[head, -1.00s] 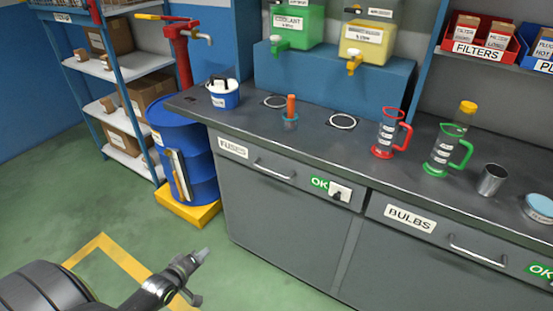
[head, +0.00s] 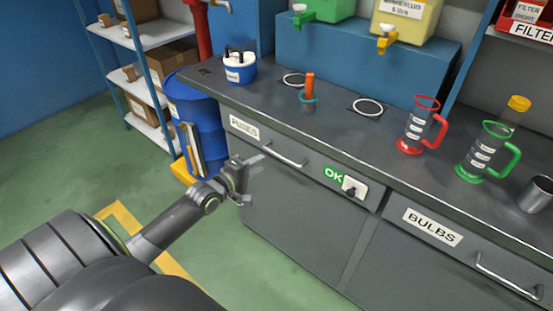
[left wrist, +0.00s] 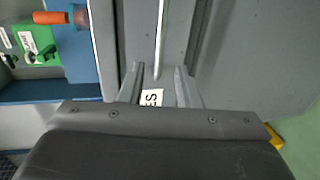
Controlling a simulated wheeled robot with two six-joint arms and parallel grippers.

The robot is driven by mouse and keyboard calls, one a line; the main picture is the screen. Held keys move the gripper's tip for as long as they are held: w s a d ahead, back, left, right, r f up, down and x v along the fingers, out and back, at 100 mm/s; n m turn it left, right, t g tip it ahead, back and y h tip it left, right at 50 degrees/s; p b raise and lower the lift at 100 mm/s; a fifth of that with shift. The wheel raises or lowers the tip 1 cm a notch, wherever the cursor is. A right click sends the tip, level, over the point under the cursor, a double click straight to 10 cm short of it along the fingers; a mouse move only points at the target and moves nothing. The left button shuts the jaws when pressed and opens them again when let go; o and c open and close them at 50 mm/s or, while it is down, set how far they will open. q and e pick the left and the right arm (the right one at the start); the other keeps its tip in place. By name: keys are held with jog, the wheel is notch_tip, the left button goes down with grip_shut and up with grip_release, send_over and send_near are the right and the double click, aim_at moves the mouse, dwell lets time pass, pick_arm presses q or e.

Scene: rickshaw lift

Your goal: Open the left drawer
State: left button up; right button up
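The left drawer (head: 310,168), labelled FUSES, is shut under the grey bench top. Its silver bar handle (head: 284,155) is on the drawer front. My left gripper (head: 250,180) is open and empty in front of the drawer's left end, just left of the handle. In the left wrist view the two fingers (left wrist: 157,88) are spread, with the handle (left wrist: 159,40) running lengthwise beyond and between their tips. The label (left wrist: 151,97) shows between the fingers. I see no contact with the handle. My right gripper is not in view.
A green OK sign and a switch (head: 352,189) are at the drawer's right end. The BULBS drawer (head: 440,240) is farther right. A blue drum (head: 200,130) stands left of the bench. Jugs and a blue-white tub (head: 240,68) stand on the bench top. Floor in front is clear.

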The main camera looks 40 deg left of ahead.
aim_at(275, 155)
pick_arm(q)
jog(key=b+x, duration=0.2)
jog(key=x, duration=0.7)
jog(key=shift+w+b, duration=0.15)
jog(key=shift+b, duration=0.15)
grip_shut()
